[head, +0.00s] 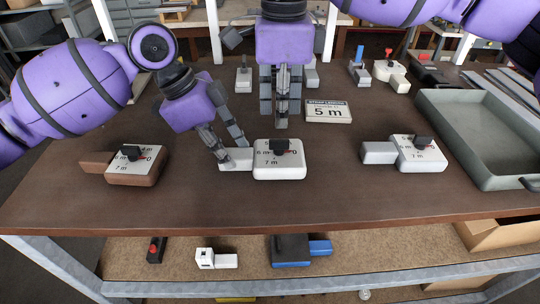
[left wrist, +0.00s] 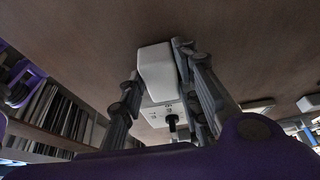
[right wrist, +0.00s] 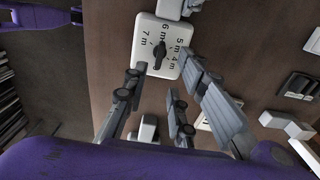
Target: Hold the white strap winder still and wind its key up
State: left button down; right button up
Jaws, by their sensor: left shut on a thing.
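The white strap winder (head: 279,172) sits on the brown table at the middle, its block handle (head: 237,158) pointing left. Its top carries a length scale and a black key (head: 281,146). My left gripper (head: 232,148) is shut on the handle; the left wrist view shows the handle (left wrist: 155,72) between the fingers. My right gripper (head: 280,118) hangs fingers down behind the winder, apart from the key. The right wrist view shows its fingers spread and empty, with the dial and key (right wrist: 159,55) beyond them. A sign (head: 328,111) reads 5 m.
A brown winder (head: 137,172) lies at the left and another white winder (head: 422,158) at the right. A grey-green tray (head: 465,140) takes up the right side. Several small devices stand at the back. The table's front strip is clear.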

aim_at(280, 140)
jog(key=shift+f, duration=3.4)
grip_shut()
jog(key=n, duration=0.6)
